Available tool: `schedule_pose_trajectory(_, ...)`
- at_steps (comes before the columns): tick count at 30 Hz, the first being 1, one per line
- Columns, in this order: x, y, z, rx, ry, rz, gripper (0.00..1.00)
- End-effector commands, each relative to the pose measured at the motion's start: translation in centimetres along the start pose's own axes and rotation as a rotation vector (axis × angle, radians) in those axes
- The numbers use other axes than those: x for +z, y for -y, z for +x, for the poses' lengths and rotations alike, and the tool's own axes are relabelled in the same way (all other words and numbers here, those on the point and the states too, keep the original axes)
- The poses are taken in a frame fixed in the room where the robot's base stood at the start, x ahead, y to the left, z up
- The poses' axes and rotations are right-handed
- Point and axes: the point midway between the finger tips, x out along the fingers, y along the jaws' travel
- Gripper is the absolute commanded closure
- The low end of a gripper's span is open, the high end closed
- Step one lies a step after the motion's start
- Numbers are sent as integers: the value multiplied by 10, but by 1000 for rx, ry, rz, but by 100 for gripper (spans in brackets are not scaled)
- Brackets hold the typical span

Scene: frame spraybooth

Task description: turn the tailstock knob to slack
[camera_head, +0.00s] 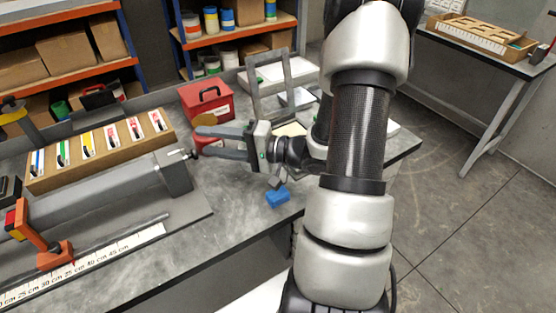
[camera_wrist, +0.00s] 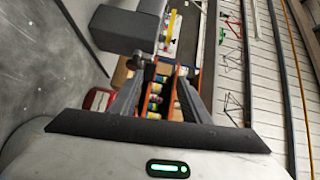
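The tailstock (camera_head: 175,172) is a grey block at the right end of the long grey fixture on the bench. Its knob (camera_head: 188,154) is a small part with a light tip, sticking out to the right near the top. My gripper (camera_head: 197,142) is just right of the knob, its fingers pointing left and apart, with nothing seen between them. In the wrist view the tailstock (camera_wrist: 115,28) is at the upper left, and the knob (camera_wrist: 137,61) shows small below it. The open fingers (camera_wrist: 160,95) are also seen there. Whether a finger touches the knob cannot be told.
A red box (camera_head: 205,97) stands behind my gripper. A wooden rack of coloured cards (camera_head: 100,150) lies behind the fixture. An orange clamp (camera_head: 45,240) and a ruler (camera_head: 90,262) are at the front left. A blue block (camera_head: 277,198) sits near the bench edge.

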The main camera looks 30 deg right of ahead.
Motion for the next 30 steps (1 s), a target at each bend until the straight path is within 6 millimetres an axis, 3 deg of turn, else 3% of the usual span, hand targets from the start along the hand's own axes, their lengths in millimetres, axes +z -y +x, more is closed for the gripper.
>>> schedule_pose_trajectory(30,1,-21,-69,4,3,7,57)
